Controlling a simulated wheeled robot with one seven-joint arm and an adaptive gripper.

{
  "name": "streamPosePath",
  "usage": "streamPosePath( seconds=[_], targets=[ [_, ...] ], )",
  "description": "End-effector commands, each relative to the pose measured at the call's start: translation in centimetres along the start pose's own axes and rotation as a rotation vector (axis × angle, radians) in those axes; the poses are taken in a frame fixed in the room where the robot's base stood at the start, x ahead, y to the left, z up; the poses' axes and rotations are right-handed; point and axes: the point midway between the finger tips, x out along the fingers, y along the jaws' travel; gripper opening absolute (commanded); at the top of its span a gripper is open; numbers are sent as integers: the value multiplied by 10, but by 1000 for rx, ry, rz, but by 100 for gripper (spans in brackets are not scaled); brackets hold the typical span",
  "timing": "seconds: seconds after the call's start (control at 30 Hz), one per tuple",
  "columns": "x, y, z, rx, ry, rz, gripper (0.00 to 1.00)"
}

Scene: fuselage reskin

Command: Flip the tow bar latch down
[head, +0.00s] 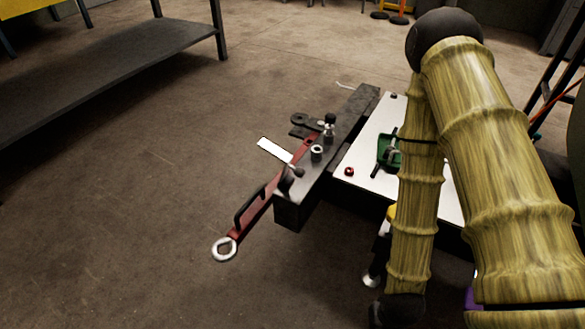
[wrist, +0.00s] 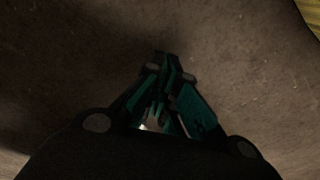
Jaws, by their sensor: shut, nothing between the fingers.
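The red tow bar (head: 257,207) shows in the head view, reaching from a dark beam down to the left and ending in a pale metal ring (head: 224,248). A black handle (head: 249,207) runs along its side. A flat white strip (head: 274,150) sticks out to the left near the beam, beside a small dark knob (head: 299,172); I cannot tell which part is the latch. My gripper (wrist: 170,73) shows in the wrist view with its dark teal fingers together and empty, over bare floor. The tow bar is not in the wrist view, and my gripper is not visible in the head view.
The dark beam (head: 346,118) carries several bolts and a black bracket (head: 305,125). Behind it is a white plate (head: 369,142) with a green object (head: 389,150), partly behind my arm. A dark shelf table (head: 120,65) stands at upper left. The floor left of the tow bar is clear.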

Motion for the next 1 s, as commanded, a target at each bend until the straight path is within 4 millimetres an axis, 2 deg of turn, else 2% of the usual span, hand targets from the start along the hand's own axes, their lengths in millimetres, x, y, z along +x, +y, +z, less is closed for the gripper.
streamPosePath(
  seconds=[0.17, 0.8, 1.0],
  targets=[
    [-15, 0, 1, -2, -6, 0, 0],
    [-120, 6, 23, -26, -70, -5, 0],
    [-138, 7, 28, -32, -83, -7, 0]
  ],
)
